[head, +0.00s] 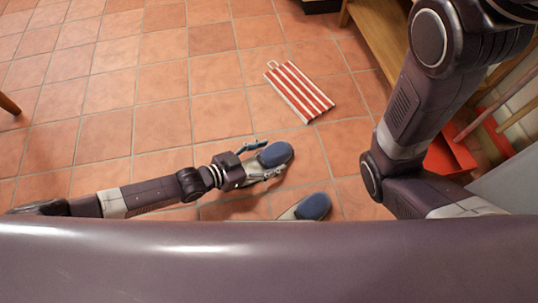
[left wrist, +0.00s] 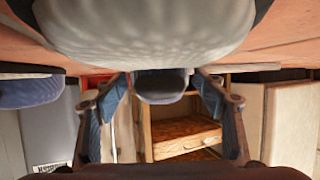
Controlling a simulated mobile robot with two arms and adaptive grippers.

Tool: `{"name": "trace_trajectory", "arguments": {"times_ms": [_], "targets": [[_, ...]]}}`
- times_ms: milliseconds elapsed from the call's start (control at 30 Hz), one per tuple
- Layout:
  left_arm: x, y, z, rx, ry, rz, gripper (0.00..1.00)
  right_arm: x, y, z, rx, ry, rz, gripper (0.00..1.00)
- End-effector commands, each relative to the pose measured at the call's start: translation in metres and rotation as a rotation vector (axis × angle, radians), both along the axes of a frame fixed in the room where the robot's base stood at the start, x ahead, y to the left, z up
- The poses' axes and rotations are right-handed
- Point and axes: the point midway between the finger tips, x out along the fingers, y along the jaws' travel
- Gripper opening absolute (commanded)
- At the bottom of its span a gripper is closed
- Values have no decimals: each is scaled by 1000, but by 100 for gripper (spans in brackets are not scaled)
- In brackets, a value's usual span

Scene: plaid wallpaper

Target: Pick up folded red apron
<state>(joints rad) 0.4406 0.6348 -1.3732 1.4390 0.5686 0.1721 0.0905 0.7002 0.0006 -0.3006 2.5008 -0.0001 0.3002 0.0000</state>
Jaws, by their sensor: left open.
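A flat striped red-and-white piece with a small loop at one end (head: 299,90), which looks like the folded red apron, lies on the tiled floor in the upper middle of the head view. My left gripper (head: 272,157) is open, below and left of it in the picture and clear of it. A grey shoe with a blue part (head: 275,154) shows between its fingers; I cannot tell whether they touch it. In the left wrist view the open fingers (left wrist: 160,85) flank a dark rounded end. The apron is not clearly seen there. My right gripper is out of view.
A second grey-and-blue shoe (head: 313,207) lies near the front. A wooden bench or shelf (head: 382,35) stands at the upper right, with a red item (head: 448,158) near it. The wrist view shows a wooden drawer unit (left wrist: 185,130). The floor to the left is mostly clear.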

Motion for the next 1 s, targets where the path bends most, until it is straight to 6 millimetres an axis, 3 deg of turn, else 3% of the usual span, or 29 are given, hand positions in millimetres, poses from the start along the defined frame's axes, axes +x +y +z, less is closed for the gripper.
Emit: {"name": "trace_trajectory", "arguments": {"times_ms": [133, 233, 633, 800, 1000], "targets": [[0, 0, 5, 0, 0, 0, 64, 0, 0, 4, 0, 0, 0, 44], [-7, 11, 10, 3, 3, 1, 64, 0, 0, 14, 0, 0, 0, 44], [-48, 75, 43, 3, 3, 0, 64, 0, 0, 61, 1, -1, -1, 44], [-57, 90, 48, 1, 1, 0, 64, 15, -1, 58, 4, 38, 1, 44], [-60, 94, 48, 0, 0, 0, 64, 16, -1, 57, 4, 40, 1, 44]]}}
